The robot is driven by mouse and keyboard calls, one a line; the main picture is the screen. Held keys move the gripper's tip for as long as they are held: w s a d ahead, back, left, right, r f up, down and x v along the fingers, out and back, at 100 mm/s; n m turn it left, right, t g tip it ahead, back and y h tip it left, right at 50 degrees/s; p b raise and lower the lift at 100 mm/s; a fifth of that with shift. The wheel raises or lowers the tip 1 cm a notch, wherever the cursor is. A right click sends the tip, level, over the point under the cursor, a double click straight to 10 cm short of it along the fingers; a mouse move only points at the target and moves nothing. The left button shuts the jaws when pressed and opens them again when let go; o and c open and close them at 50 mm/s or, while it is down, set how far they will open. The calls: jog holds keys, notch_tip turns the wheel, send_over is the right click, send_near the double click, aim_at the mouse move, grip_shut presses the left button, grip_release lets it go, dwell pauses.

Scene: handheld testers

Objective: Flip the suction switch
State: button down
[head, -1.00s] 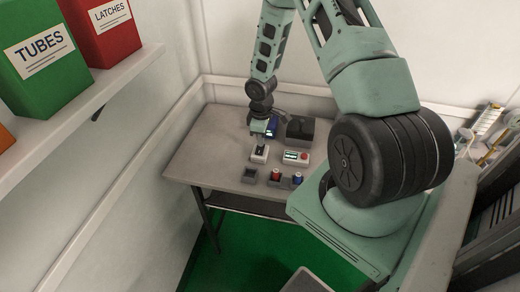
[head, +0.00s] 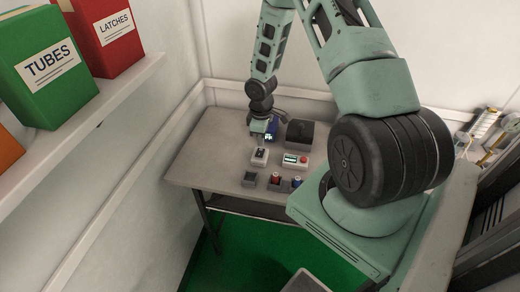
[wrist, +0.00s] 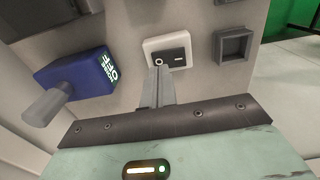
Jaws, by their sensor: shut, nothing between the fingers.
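The switch is a white box (wrist: 178,51) with a black rocker marked with a circle and a line. It sits on the grey table, and also shows in the head view (head: 259,157). My gripper (wrist: 158,72) is shut and empty, its fingertips at the circle end of the rocker in the wrist view. I cannot tell whether they touch it. In the head view my gripper (head: 262,143) is just above and behind the box.
A black box (head: 300,130) stands behind. A white box with a screen and red button (head: 304,159) is to the right. A small grey bin (head: 249,179) and red (head: 275,176) and blue (head: 297,181) pieces are in front. The table's left part is clear.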

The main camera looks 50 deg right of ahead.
aim_at(261, 150)
notch_tip(261, 150, up, 5)
jog(key=p, duration=0.3)
jog(key=shift+f+p, duration=0.2)
jog(key=shift+p, duration=0.1)
dwell(0.3)
jog(key=a+r+b, duration=0.1)
jog(key=a+r, duration=0.6)
jog(key=a, duration=0.3)
jog(key=a+r, duration=0.8)
jog(key=a, duration=0.2)
jog(key=s+a+r, duration=0.3)
jog(key=s+a, duration=0.2)
jog(key=s, duration=0.2)
jog(key=s+a+r+n, duration=0.1)
jog(key=s+a+r, duration=0.2)
jog(key=s+a, duration=0.2)
jog(key=s+a+r+b, duration=0.1)
jog(key=s+a+r, duration=0.3)
jog(key=s, duration=0.5)
jog(key=shift+s+a+n+y, duration=0.2)
jog(key=shift+a+n+y, duration=0.1)
jog(key=shift+a, duration=0.4)
